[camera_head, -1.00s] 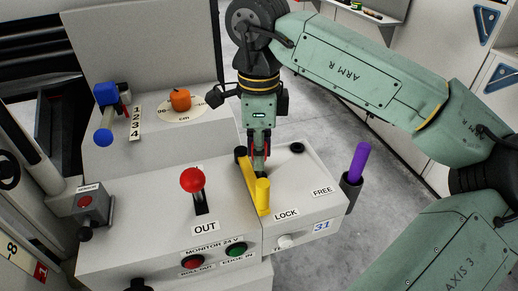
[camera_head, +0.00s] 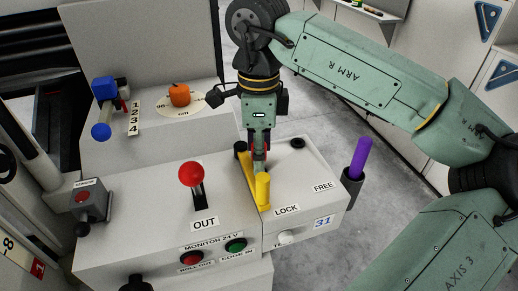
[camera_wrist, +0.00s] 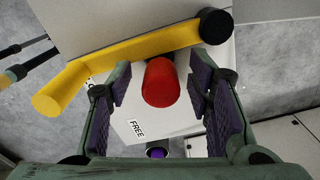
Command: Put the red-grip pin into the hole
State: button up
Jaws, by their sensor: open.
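The red-grip pin shows in the wrist view as a red round grip (camera_wrist: 161,82) between my two open fingers, with a gap on each side. In the head view it is mostly hidden behind my gripper. My gripper (camera_head: 260,158) is open, pointing down over the grey panel beside the yellow lever (camera_head: 262,188); the lever also shows in the wrist view (camera_wrist: 120,62). A dark round hole (camera_head: 297,143) is in the panel top, right of my gripper, near the FREE label. I cannot tell what the pin's lower end sits in.
A purple handle (camera_head: 361,157) stands in a dark holder (camera_head: 352,184) at the panel's right side. A red-knobbed lever (camera_head: 191,175) rises left of my gripper. Red (camera_head: 192,258) and green (camera_head: 236,244) buttons are on the front face. Grey floor lies open to the right.

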notch_tip(320, 180, up, 12)
dwell(0.6)
jog(key=shift+r, duration=0.1)
